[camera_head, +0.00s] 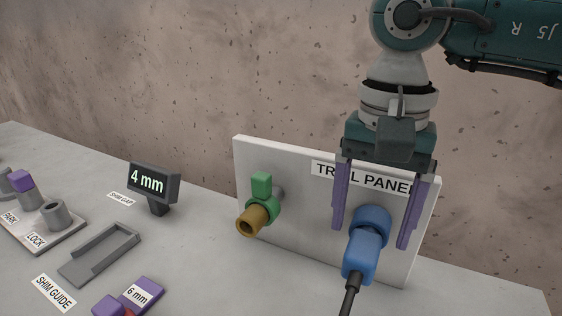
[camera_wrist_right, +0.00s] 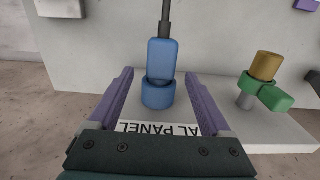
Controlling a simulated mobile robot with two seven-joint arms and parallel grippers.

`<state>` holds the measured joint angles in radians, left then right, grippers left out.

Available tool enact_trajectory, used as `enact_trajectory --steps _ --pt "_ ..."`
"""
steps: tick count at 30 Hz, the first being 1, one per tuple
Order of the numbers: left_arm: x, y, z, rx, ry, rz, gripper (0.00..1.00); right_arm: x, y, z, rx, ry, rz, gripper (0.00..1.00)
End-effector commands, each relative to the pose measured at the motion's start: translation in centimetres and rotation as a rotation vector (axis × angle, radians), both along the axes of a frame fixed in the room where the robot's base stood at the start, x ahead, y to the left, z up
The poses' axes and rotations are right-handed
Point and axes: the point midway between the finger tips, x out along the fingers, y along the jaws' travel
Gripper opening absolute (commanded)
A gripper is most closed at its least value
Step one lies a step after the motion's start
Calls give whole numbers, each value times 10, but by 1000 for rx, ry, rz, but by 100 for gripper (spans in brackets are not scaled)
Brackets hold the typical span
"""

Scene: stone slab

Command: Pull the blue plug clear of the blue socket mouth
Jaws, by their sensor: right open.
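The blue plug (camera_head: 362,256) sits at the mouth of the blue socket (camera_head: 373,219) on the white trial panel (camera_head: 300,220), with a dark cable hanging from its lower end. I cannot tell how deep it is seated. My right gripper (camera_head: 370,237) is open, with its purple fingers on either side of the socket and plug. In the right wrist view, the plug (camera_wrist_right: 163,60) and the socket (camera_wrist_right: 158,96) stand between the open fingers (camera_wrist_right: 158,82), apart from both. My left gripper is not in view.
A green valve (camera_head: 262,190) with a brass nozzle (camera_head: 252,220) is on the panel's left part. On the slab are a 4 mm display (camera_head: 153,184), a grey shim guide (camera_head: 100,255), a purple 6 mm block (camera_head: 142,292) and a park/lock base (camera_head: 45,233).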

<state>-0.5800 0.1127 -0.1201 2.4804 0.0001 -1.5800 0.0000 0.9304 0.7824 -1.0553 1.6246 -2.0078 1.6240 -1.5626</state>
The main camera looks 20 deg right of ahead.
Motion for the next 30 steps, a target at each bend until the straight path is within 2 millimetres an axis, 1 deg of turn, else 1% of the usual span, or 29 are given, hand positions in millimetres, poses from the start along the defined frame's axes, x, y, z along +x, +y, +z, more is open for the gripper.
enact_trajectory --steps 1,3,7,11,17,20,30 --pt "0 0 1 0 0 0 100 -1 0 -9 0 5 0 82" --pt "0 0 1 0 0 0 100 -1 1 -19 1 3 1 82" --pt "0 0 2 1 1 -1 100 -1 1 -31 2 1 0 82" --pt "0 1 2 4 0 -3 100 0 1 -35 1 -2 1 82" --pt "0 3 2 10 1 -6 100 0 1 -36 2 -1 1 82" --pt "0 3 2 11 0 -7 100 0 1 -35 2 -1 1 74" --pt "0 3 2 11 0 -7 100 0 1 -35 2 -1 1 35"
